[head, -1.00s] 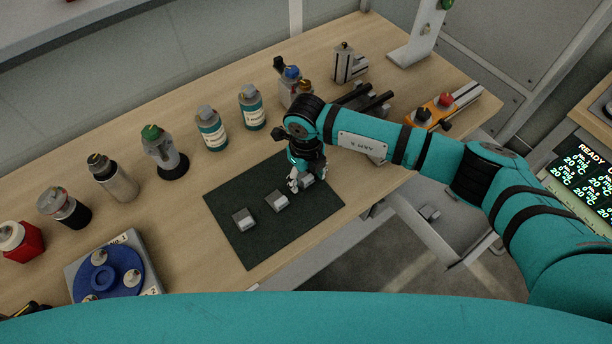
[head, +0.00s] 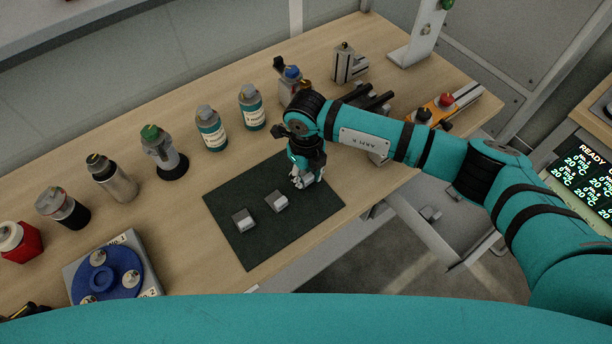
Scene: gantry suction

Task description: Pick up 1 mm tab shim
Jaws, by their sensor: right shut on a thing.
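Two small grey blocks lie on the dark green mat (head: 262,228): one at the left (head: 243,219) and one in the middle (head: 276,201). I cannot read any thickness mark on them. My right gripper (head: 301,182) points down over the mat's upper right part, to the right of the middle block. It is shut on a small grey piece, probably the third shim, mostly hidden by the fingers and wrist. I cannot tell whether that piece is clear of the mat. My left gripper is not in view.
Several bottles stand in a row behind the mat, including two teal-labelled bottles (head: 211,128) and a green-capped one (head: 163,151). A blue round carousel (head: 106,273) sits at lower left. An orange fixture with knobs (head: 441,107) is at right.

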